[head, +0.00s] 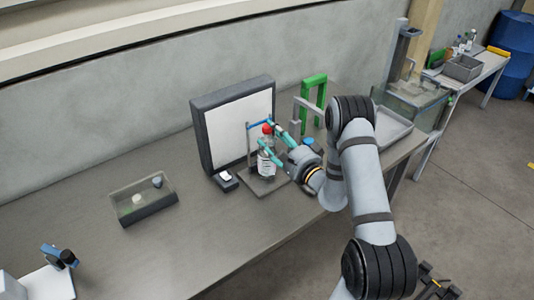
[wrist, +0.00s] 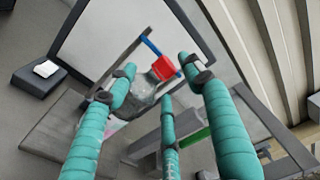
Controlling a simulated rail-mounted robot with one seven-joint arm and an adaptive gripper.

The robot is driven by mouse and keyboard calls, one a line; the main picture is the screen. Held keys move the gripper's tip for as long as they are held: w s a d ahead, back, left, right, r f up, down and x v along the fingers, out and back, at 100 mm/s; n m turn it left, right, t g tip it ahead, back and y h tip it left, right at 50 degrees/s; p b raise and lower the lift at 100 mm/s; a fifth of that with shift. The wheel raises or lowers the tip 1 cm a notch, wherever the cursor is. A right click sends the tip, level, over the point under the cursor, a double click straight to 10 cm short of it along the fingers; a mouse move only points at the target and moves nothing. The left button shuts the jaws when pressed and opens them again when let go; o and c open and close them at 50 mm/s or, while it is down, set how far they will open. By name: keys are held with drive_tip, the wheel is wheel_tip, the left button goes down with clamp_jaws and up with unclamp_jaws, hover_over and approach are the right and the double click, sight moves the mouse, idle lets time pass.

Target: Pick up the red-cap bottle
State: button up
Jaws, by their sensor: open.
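The red-cap bottle (head: 266,166) is clear with a white label. It stands upright on a dark base plate (head: 258,189) in front of a white panel. In the wrist view the bottle (wrist: 145,90) and its red cap (wrist: 163,67) show between my teal fingers, its lower part partly hidden by a finger. My gripper (head: 269,136) is open and reaches in from the right at the height of the bottle's upper part. Fingers lie on either side of the bottle; I cannot tell whether any touches it.
A thin post frame with a blue bar (head: 258,125) stands close behind the bottle. The dark-framed white panel (head: 238,127) is behind it. A small dark box (head: 226,181) sits to the left, a green frame (head: 314,96) to the right.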

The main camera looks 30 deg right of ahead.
sight(265, 128)
drive_tip(key=w+p, duration=0.1)
drive_tip(key=w, duration=0.1)
drive_tip(key=w+p, duration=0.1)
drive_tip(key=shift+w+a+r+p, duration=0.3)
drive_tip(key=shift+w, duration=0.1)
drive_tip(key=shift+w+f, duration=0.15)
drive_tip(key=shift+w, duration=0.3)
drive_tip(key=shift+c, duration=0.4)
drive_tip(key=c, duration=1)
drive_tip(key=shift+c, duration=0.6)
drive_tip(key=shift+s+f, duration=0.1)
drive_tip(key=shift+s, duration=0.05)
clamp_jaws()
